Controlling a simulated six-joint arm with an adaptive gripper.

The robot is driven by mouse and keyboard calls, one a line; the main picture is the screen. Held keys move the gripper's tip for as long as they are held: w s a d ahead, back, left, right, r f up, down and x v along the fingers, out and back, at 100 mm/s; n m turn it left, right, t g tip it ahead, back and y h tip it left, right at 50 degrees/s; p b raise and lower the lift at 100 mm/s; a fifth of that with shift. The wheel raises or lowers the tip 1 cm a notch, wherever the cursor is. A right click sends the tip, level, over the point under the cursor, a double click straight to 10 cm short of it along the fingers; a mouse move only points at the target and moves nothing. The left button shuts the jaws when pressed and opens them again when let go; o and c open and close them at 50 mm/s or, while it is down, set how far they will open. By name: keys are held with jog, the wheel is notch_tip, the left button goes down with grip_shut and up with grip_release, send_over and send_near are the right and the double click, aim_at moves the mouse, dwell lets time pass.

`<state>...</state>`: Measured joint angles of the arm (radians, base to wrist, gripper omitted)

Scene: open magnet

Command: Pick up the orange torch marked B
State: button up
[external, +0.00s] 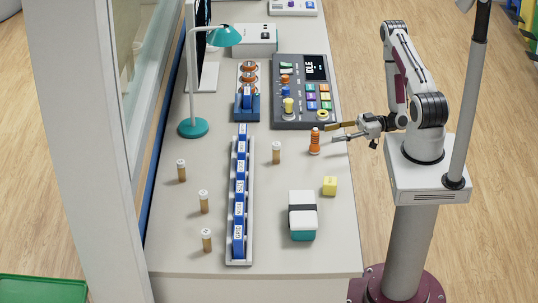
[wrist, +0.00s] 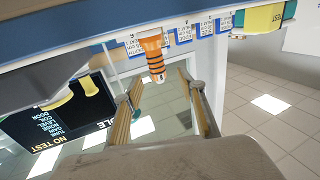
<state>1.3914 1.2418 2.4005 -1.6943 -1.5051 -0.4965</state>
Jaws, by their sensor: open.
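The orange torch (external: 315,142) stands upright near the right edge of the white bench, just below the control panel. It has a ribbed orange body with pale bands; no letter B is readable on it. In the wrist view the torch (wrist: 154,55) appears beyond the fingertips, roughly between their lines. My gripper (external: 331,134) is open and empty, reaching over the bench edge from the right with its fingertips close to the torch. Both tan fingers of my gripper (wrist: 160,74) show in the wrist view, spread apart. Contact with the torch cannot be made out.
The control panel (external: 289,112) stands just behind the torch. A long rack of blue labelled blocks (external: 229,250) lies further left. The bench between torch and cube is clear.

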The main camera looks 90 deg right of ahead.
aim_at(315, 135)
jog(key=shift+w, duration=0.15)
jog(key=shift+x, duration=1.15)
jog(key=shift+w, duration=0.1)
jog(key=shift+d+x, duration=0.2)
jog(key=shift+x, duration=2.35)
jog(key=shift+w, duration=0.1)
grip_shut()
